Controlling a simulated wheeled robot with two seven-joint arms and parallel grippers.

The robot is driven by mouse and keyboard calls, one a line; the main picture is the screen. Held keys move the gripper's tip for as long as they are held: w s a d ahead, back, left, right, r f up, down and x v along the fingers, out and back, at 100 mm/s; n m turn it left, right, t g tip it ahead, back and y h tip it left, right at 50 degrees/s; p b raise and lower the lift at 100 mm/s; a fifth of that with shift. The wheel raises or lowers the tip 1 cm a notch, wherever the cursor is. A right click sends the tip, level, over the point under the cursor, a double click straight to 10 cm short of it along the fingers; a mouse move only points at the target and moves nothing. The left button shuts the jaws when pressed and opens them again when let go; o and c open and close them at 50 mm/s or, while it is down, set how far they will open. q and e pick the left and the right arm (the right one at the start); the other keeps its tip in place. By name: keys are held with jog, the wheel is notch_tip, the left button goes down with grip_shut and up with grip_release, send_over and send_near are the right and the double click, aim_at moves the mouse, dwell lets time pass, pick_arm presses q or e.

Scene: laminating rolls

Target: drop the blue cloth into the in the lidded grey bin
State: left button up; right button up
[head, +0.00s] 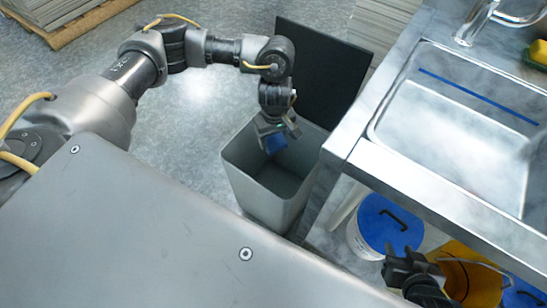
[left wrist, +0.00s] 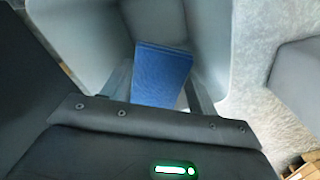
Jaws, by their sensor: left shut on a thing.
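The blue cloth (head: 276,144) hangs from my left gripper (head: 272,130), which is shut on it. The cloth also shows as a folded blue piece (left wrist: 161,76) between the fingers in the left wrist view. The lidded grey bin (head: 262,205) stands on the floor with its dark lid (head: 318,70) raised at the back. My left gripper points down over the bin's mouth, and the grey bin walls (left wrist: 85,35) surround the cloth in the wrist view. My right gripper (head: 402,258) is at the lower right; its jaw gap is unclear.
A metal counter with a sink (head: 460,115) stands right of the bin, its edge close to the bin's rim. Below it are a blue-lidded white bucket (head: 388,226) and a yellow bucket (head: 462,272). Open floor (head: 200,110) lies left of the bin.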

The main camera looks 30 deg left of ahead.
jog(key=shift+w+a+r, duration=0.1)
jog(key=shift+w, duration=0.05)
pick_arm(q)
jog(key=o, duration=1.1)
jog(key=shift+r, duration=0.15)
notch_tip(320, 180, up, 10)
jog(key=p, duration=0.2)
jog(key=shift+r+p, duration=0.2)
jog(key=shift+p, duration=0.1)
pick_arm(e)
jog(key=s+d+f+m+g+h, duration=0.1)
jog(key=s+d+f+g+h, duration=0.1)
jog(key=s, duration=0.5)
jog(key=d+f+g, duration=0.1)
jog(key=d+g, duration=0.1)
jog(key=g, duration=0.1)
jog(key=shift+s+d+f, duration=0.15)
jog(key=shift+d+f, duration=0.25)
